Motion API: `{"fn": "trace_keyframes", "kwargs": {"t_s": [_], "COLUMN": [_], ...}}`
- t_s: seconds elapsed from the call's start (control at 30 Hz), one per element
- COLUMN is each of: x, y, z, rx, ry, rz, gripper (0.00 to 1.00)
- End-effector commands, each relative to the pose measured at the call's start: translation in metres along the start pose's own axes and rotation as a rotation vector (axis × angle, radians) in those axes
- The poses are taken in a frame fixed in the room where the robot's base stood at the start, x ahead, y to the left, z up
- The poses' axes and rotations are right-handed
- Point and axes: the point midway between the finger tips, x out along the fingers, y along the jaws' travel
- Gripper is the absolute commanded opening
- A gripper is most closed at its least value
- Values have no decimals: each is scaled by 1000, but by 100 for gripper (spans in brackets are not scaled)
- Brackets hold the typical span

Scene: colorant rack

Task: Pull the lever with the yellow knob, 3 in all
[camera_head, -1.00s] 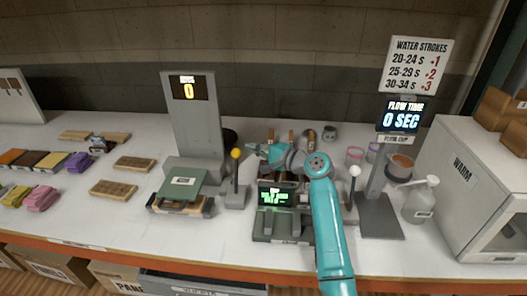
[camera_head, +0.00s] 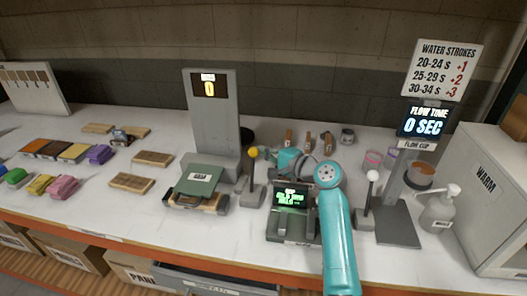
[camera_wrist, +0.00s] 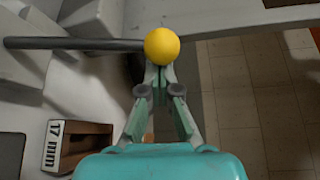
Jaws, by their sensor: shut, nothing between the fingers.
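The yellow knob (camera_head: 253,152) tops an upright lever on a grey base, right of the tall grey stand in the head view. In the wrist view the yellow knob (camera_wrist: 162,46) sits at the end of a dark rod, just beyond my fingertips. My gripper (camera_wrist: 160,76) is shut and empty, its tips at the knob's lower edge in the picture; I cannot tell whether they touch. In the head view my gripper (camera_head: 281,158) is right of the knob, partly hidden by my arm. The counter (camera_head: 208,87) on the stand reads 0.
A small green-lit display unit (camera_head: 291,200) stands close right of the lever. A white-knobbed lever (camera_head: 371,177) is farther right, near the flow cup (camera_head: 419,172). A green-topped press (camera_head: 199,184) lies left of the yellow lever. Wooden moulds and coloured blocks fill the left.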

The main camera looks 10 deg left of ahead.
Motion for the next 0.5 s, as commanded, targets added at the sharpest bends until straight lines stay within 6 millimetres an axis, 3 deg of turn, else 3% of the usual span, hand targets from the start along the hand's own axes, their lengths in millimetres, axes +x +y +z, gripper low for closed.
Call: {"fn": "trace_keyframes", "kwargs": {"t_s": [0.27,0.5], "x": [-3,-12], "y": [0,-3], "z": [5,20], "rx": [-33,-151], "ry": [-1,-1], "rz": [-19,-89], "gripper": [0,0]}}
